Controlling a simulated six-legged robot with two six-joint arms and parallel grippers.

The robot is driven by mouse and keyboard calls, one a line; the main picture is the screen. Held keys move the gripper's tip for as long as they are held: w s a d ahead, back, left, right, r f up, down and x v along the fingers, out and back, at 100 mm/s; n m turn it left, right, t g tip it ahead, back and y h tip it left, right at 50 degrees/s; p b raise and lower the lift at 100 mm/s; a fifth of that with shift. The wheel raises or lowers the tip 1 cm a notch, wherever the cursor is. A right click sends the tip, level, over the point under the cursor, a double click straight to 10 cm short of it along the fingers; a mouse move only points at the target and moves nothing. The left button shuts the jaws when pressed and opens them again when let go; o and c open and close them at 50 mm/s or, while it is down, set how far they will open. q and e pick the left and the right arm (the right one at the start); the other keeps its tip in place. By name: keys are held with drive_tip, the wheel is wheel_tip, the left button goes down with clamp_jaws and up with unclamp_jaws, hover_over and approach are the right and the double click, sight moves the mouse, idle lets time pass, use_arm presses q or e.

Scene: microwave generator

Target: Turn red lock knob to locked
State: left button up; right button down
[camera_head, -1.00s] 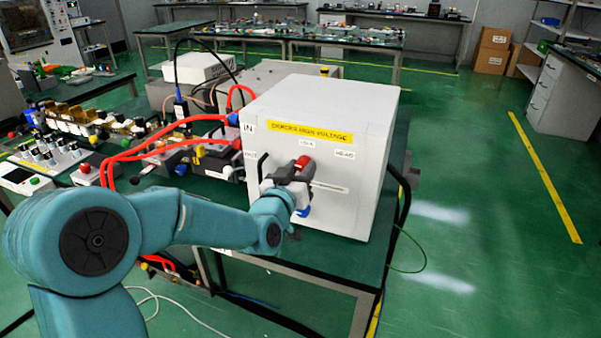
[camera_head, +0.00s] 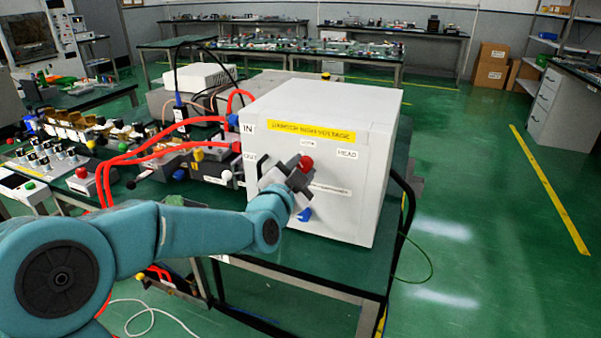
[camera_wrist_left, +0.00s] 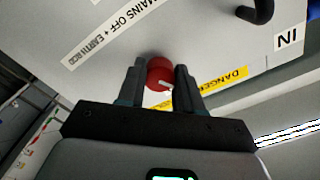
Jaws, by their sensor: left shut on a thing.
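The red lock knob (camera_head: 306,163) sits on the front face of the white box (camera_head: 357,185), under a yellow high-voltage label. My left gripper (camera_head: 292,178) is at that face, with its fingers at the knob. In the left wrist view the red knob (camera_wrist_left: 160,73) lies between the two dark fingers of my left gripper (camera_wrist_left: 160,82), which are shut on it. A pale mark shows on the knob's face. A blue part (camera_head: 305,214) sits below the gripper on the box front. My right gripper is not in view.
The box stands on a green-topped table (camera_head: 330,262). Red cables (camera_head: 150,142) run into its left side. Small electrical parts crowd the table to the left. A black handle (camera_wrist_left: 257,12) shows near the gripper. The floor at right is clear.

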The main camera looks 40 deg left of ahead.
use_arm(q)
drive_tip(key=m, duration=0.6)
drive_tip(key=shift+a, duration=0.1)
drive_tip(key=shift+m, duration=0.3)
idle(0.3)
drive_tip(key=o, duration=1)
drive_tip(key=shift+o, duration=0.2)
drive_tip(key=b+v, duration=0.1)
drive_tip(key=v, duration=1.5)
drive_tip(key=shift+s, duration=0.2)
